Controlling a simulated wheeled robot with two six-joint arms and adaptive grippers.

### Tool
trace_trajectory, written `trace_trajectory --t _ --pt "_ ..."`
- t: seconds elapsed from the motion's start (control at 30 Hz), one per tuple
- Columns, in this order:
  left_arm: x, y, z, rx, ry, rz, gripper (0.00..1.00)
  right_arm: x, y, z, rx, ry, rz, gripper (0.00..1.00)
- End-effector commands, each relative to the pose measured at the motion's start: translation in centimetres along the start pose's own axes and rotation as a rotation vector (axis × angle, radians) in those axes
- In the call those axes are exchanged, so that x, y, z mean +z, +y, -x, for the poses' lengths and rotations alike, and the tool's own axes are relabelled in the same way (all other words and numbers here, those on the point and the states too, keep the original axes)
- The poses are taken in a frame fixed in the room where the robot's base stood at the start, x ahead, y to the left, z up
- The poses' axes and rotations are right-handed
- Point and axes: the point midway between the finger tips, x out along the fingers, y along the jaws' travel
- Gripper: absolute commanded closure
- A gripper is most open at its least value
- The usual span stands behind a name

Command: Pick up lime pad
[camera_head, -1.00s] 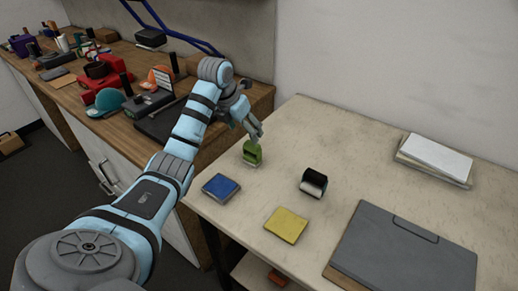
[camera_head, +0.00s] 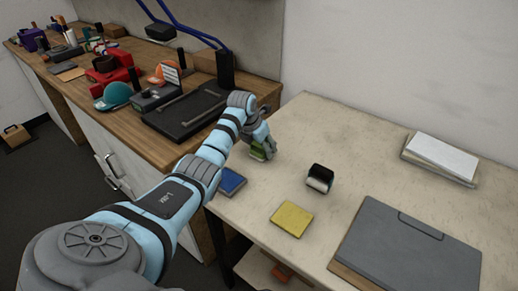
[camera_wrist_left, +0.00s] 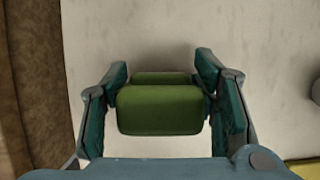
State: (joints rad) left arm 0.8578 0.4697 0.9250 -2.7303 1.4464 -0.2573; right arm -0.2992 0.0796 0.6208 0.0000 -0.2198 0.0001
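The lime pad (camera_head: 258,154) is a small green block-like piece standing on the pale table near its left edge. My left gripper (camera_head: 262,148) is down over it and hides part of it in the head view. In the left wrist view the lime pad (camera_wrist_left: 159,109) sits between the two teal-lined fingers (camera_wrist_left: 163,95), one on each side. Narrow gaps seem to show beside the pad, so the fingers look open around it. The pad rests on the table. My right gripper is not in view.
A blue pad (camera_head: 230,181), a yellow pad (camera_head: 292,219) and a black-and-white piece (camera_head: 320,178) lie near. A grey clipboard (camera_head: 408,248) is at the front right, papers (camera_head: 441,157) at the back right. A cluttered wooden bench (camera_head: 150,130) adjoins on the left.

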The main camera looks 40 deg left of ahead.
Motion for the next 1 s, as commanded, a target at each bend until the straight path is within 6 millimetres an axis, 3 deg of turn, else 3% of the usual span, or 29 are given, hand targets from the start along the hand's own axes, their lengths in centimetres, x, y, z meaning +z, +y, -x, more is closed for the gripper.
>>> trace_trajectory --t 0.03,0.2,0.57,0.77,1.0 --pt "0.0 0.0 0.0 0.000 0.000 0.000 0.60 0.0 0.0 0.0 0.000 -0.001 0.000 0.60" --pt "0.0 0.0 0.0 0.000 0.000 0.000 0.83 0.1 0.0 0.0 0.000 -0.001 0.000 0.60" --pt "0.5 0.0 1.0 0.000 -0.002 0.000 0.84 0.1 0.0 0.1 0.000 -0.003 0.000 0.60" --pt "2.4 0.0 5.4 0.000 -0.006 -0.001 0.84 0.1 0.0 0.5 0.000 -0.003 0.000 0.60" --pt "5.8 0.0 13.9 0.000 -0.005 0.001 0.84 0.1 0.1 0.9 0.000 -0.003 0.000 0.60"
